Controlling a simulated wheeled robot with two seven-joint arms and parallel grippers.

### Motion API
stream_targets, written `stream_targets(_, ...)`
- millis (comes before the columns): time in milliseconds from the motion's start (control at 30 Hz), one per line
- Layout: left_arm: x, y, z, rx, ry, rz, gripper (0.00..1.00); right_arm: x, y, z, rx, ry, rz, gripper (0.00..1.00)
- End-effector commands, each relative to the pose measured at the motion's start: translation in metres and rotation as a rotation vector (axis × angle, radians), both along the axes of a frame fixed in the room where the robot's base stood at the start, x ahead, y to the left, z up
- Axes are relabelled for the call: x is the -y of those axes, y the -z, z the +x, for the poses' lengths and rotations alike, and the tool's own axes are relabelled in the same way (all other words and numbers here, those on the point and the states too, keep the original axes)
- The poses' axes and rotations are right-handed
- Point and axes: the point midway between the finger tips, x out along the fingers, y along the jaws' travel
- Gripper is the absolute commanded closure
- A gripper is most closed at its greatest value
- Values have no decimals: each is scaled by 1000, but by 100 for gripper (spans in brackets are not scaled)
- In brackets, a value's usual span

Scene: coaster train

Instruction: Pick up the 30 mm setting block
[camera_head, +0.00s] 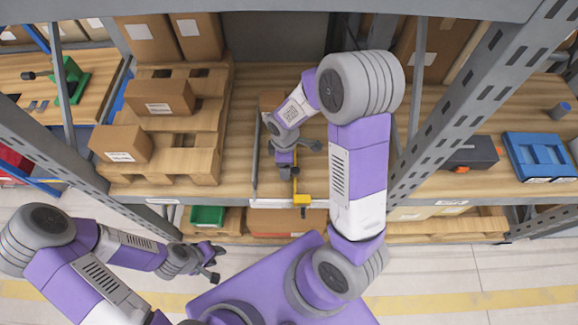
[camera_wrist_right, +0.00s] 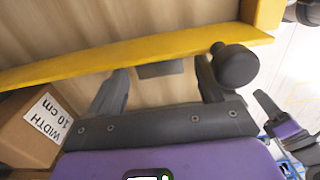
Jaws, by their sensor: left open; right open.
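My right gripper (camera_head: 296,163) is over the middle shelf, open, with its fingers pointing toward the front edge. In the right wrist view a small grey block (camera_wrist_right: 160,69) shows between the open fingertips, against the near side of a yellow bar (camera_wrist_right: 140,48). I cannot tell whether it is the 30 mm setting block; no size mark is readable on it. A dark round knob (camera_wrist_right: 235,67) is beside the right-hand finger. In the head view a yellow piece (camera_head: 302,200) sits at the shelf's front edge. My left gripper (camera_head: 213,264) is open and empty, low in front of the shelf.
A cardboard box labelled "WIDTH 10 cm" (camera_wrist_right: 30,128) is close beside my right gripper. Cardboard boxes (camera_head: 160,95) stand on wooden pallets to the left. A grey upright (camera_head: 440,110) and a blue tray (camera_head: 540,157) are to the right. A green bin (camera_head: 207,216) is below the shelf.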

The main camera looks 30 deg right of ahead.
Motion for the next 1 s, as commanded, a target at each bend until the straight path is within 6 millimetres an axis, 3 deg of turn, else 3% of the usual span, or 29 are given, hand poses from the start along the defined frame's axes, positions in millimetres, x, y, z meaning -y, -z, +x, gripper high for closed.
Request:
stream_targets(267, 0, 0, 0, 0, 0, 0, 60, 0, 3, 0, 1, 0, 0, 19)
stream_targets(800, 0, 0, 0, 0, 0, 0, 60, 0, 2, 1, 3, 0, 1, 100)
stream_targets(1000, 0, 0, 0, 0, 0, 0, 60, 0, 2, 1, 3, -1, 1, 100)
